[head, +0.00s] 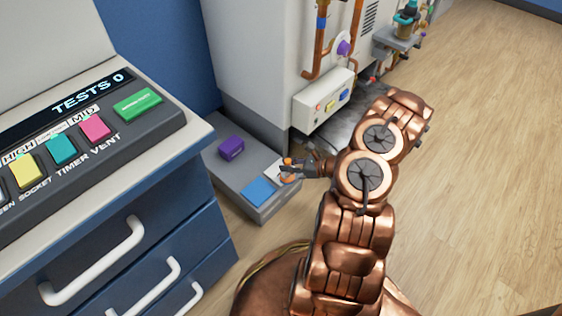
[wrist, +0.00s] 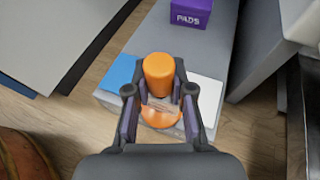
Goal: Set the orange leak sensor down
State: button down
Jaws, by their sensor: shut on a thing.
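The orange leak sensor (wrist: 159,74) has an upright rounded top and a wider orange base. My gripper (wrist: 160,105) is shut on it, with a finger on each side. In the head view the sensor (head: 288,162) shows small and partly hidden by my gripper (head: 291,169). It is over the front end of a low grey ledge, by a white patch (head: 287,168) and a blue patch (head: 258,191). I cannot tell whether its base touches the ledge.
A purple box (head: 231,148) marked PADS (wrist: 187,17) stands further back on the ledge (head: 223,172). A blue drawer cabinet with a button panel (head: 95,130) is at left. A grey machine with copper pipes (head: 262,65) rises behind. Wood floor is open at right.

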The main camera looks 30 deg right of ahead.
jog(key=shift+w+d+f+b, duration=0.3)
jog(key=shift+w+f+b, duration=0.4)
jog(key=shift+w, duration=0.5)
jog(key=shift+w+d+f+b, duration=0.25)
jog(key=shift+w+f+b, duration=0.35)
jog(key=shift+w, duration=0.55)
jog(key=shift+w+d+f+b, duration=0.3)
jog(key=shift+w+f+b, duration=0.4)
jog(key=shift+w, duration=0.5)
jog(key=shift+f, duration=0.2)
jog(key=c, duration=1)
grip_release()
jog(key=shift+r, duration=0.1)
jog(key=shift+s+d+r, duration=0.1)
jog(key=shift+r, duration=0.05)
jog(key=shift+p+v, duration=2.05)
jog(key=shift+v, duration=3.8)
